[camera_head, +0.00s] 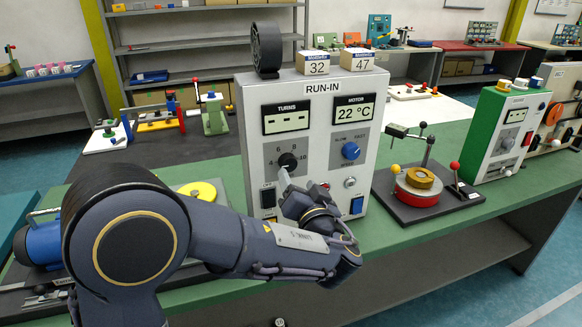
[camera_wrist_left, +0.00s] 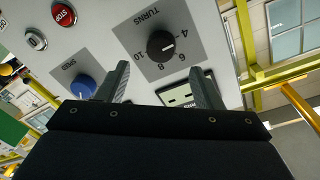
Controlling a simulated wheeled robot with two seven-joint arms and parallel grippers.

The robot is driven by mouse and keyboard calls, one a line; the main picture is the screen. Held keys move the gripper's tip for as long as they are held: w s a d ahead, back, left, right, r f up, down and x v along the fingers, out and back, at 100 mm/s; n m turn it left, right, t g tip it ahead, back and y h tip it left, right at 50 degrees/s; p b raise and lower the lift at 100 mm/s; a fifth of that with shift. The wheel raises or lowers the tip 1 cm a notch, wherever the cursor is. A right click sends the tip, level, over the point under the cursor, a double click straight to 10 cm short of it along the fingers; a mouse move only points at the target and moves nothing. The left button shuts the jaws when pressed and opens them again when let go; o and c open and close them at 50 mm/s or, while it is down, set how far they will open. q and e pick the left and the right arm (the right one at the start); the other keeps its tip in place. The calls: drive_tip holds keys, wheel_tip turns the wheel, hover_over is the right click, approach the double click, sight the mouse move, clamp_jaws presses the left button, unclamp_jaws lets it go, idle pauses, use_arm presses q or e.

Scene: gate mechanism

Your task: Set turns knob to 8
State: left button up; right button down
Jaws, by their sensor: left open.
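The black TURNS knob (camera_head: 287,160) sits on the white RUN-IN panel (camera_head: 330,125), with a scale marked 4, 6, 8 and 10 around it. In the left wrist view, the knob (camera_wrist_left: 161,45) has a white mark that seems to point between 4 and 6. The TURNS display (camera_head: 287,118) shows only dashes. My left gripper (camera_head: 284,177) is just below and in front of the knob. In the left wrist view, its two fingers (camera_wrist_left: 160,75) are spread apart, with the knob beyond their tips and nothing between them. My right gripper is not in view.
A blue speed knob (camera_head: 351,151) is right of the TURNS knob; its display above reads 22 °C. A red STOP button (camera_wrist_left: 63,15) is close by. A red-and-brass fixture (camera_head: 419,184) stands right of the panel. A yellow disc (camera_head: 197,190) lies left, behind my arm.

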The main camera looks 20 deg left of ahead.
sight(289, 166)
use_arm(q)
drive_tip(key=p+x, duration=0.1)
drive_tip(key=x, duration=0.4)
drive_tip(key=shift+w+a+p, duration=0.1)
drive_tip(key=shift+a+p, duration=0.15)
drive_tip(key=shift+p, duration=0.1)
drive_tip(key=shift+w+a, duration=0.25)
drive_tip(key=shift+w, duration=0.2)
drive_tip(key=c, duration=1)
drive_tip(key=shift+f, duration=0.1)
